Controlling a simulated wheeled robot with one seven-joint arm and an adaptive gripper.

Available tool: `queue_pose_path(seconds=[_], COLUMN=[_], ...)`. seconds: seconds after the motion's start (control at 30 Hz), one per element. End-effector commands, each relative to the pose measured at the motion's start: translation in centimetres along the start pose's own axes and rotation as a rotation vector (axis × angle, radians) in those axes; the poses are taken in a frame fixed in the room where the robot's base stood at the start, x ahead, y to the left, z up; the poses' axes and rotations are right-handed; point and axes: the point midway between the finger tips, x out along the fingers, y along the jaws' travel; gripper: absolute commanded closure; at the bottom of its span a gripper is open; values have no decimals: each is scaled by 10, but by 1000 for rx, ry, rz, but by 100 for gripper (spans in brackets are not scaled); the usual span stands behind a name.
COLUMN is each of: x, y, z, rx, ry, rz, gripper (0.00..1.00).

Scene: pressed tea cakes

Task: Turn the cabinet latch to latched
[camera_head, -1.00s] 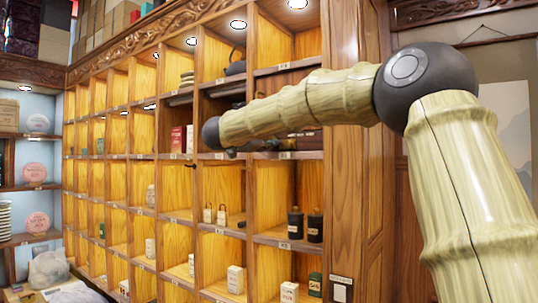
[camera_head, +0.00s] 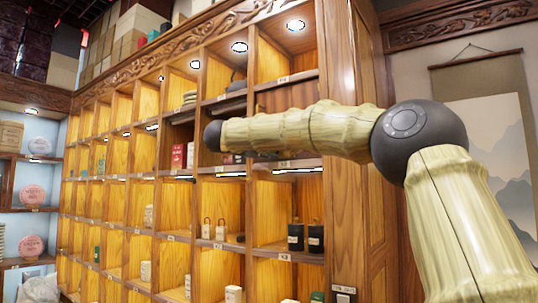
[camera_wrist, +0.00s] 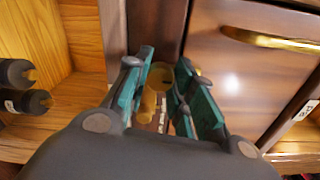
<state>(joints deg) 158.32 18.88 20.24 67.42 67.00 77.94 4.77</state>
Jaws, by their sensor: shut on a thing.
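In the wrist view, the cabinet latch (camera_wrist: 160,76) shows as a small brass piece with a rounded top, against dark wood beside a brown cabinet door (camera_wrist: 235,75). My gripper (camera_wrist: 158,90) has its two teal-and-grey fingers on either side of the brass piece and is shut on it. The fingers hide part of the latch, so I cannot tell its exact angle. In the head view, my forearm reaches across the shelf wall, and the latch and fingertips are hidden or too small to make out.
A brass handle (camera_wrist: 270,40) sits on the door to the right of my fingers. Dark bottles (camera_wrist: 25,88) stand in an open compartment at left. In the head view, the wooden shelf wall (camera_head: 328,205) holds black jars (camera_head: 296,235), small boxes and a red box (camera_head: 177,157).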

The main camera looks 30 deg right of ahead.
Motion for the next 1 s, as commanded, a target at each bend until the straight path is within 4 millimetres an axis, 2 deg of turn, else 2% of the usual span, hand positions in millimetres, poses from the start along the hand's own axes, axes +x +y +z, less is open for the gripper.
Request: queue_pose_path(seconds=[0.43, 0.47, 0.57, 0.6, 1.0], x=[0, 0, 0, 0, -6], y=[1, 1, 1, 1, 0], z=[1, 1, 0, 0, 0], rx=[11, 11, 11, 11, 11], ry=[-1, -1, -1, -1, -1], rz=[2, 2, 2, 1, 1], gripper=[99, 74, 56, 52, 52])
